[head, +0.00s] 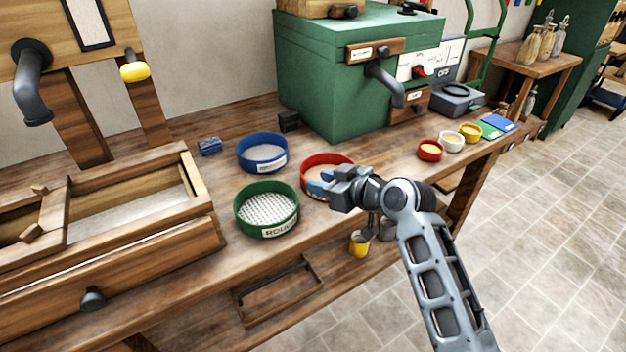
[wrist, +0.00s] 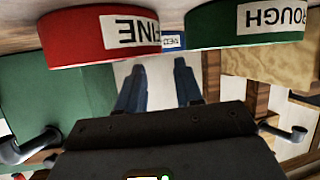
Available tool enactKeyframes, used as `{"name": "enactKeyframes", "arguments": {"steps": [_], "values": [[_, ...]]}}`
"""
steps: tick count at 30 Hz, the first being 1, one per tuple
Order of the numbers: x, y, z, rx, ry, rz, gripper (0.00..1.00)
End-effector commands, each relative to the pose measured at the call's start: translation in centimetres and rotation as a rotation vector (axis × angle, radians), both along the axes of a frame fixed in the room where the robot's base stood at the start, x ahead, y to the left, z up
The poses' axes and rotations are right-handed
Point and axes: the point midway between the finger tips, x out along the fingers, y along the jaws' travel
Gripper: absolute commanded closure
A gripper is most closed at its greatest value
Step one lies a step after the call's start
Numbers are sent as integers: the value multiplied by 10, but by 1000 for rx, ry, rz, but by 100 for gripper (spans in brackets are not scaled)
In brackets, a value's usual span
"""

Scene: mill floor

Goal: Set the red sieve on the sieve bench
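The red sieve (head: 325,159) stands on the wooden bench (head: 215,265), partly hidden behind my gripper (head: 319,184) in the head view. In the wrist view, which is upside down, the red sieve (wrist: 90,40) fills the upper left and its label reads FINE. My gripper (wrist: 157,68) is open, with a clear gap between its two blue fingers and nothing held. The fingers point toward the space between the red sieve and the green sieve (wrist: 247,25). Whether a finger touches the red rim, I cannot tell.
The green ROUGH sieve (head: 267,224) and a blue sieve (head: 262,165) stand left of the red one. A green mill housing (head: 325,85) is behind. Small bowls (head: 430,151) stand to the right. A wooden trough (head: 110,250) takes up the left end.

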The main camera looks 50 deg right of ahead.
Motion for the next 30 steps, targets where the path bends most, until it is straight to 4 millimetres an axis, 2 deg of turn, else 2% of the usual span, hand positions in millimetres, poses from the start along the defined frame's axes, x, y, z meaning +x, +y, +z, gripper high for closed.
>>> {"name": "enactKeyframes", "arguments": {"steps": [3, 9, 15, 21, 26, 30], "values": [[-24, 2, 10, 0, 0, -1, 65], [-55, 4, 24, 0, 0, -1, 65], [-70, 6, 30, 1, -1, 0, 65], [-72, 6, 31, 0, 0, 0, 65], [-81, 19, 19, 12, 10, -17, 65], [-110, 52, -6, 30, 26, -60, 65]]}}
